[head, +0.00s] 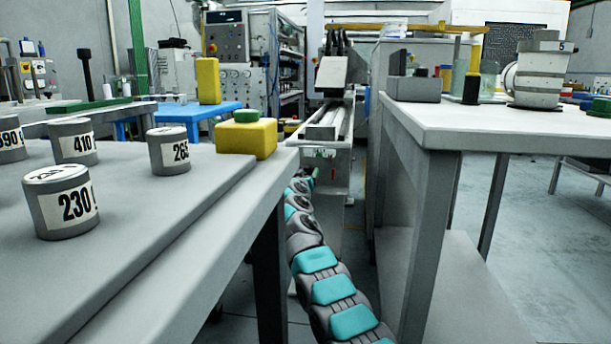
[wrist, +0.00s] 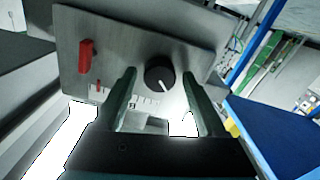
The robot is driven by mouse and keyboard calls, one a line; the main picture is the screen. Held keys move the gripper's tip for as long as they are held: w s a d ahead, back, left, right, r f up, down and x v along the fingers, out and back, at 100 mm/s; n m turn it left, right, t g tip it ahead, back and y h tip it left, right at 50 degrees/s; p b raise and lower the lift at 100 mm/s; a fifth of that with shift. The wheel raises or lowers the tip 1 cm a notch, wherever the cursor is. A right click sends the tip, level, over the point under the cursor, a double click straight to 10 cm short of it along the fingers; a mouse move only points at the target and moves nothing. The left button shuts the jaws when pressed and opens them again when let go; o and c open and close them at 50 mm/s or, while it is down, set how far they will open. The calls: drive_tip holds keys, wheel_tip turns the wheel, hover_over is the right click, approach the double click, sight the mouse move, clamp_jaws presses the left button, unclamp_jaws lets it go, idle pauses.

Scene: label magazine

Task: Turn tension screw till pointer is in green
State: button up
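In the wrist view a grey metal panel (wrist: 135,35) carries a round black knob (wrist: 160,73) with a white line on it, which looks like the tension screw. A red block or lever (wrist: 86,56) stands on the panel to the left. Below it is a small red pointer (wrist: 99,86) at the left end of a white tick scale (wrist: 145,100). The scale is partly hidden behind the left finger, and I see no green zone on it. My gripper (wrist: 160,76) is open, one finger on each side of the knob, with visible gaps.
My arm reaches through the gap between the tables.

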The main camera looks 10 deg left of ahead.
clamp_jaws()
idle(0.3)
drive_tip(key=shift+n, duration=0.3)
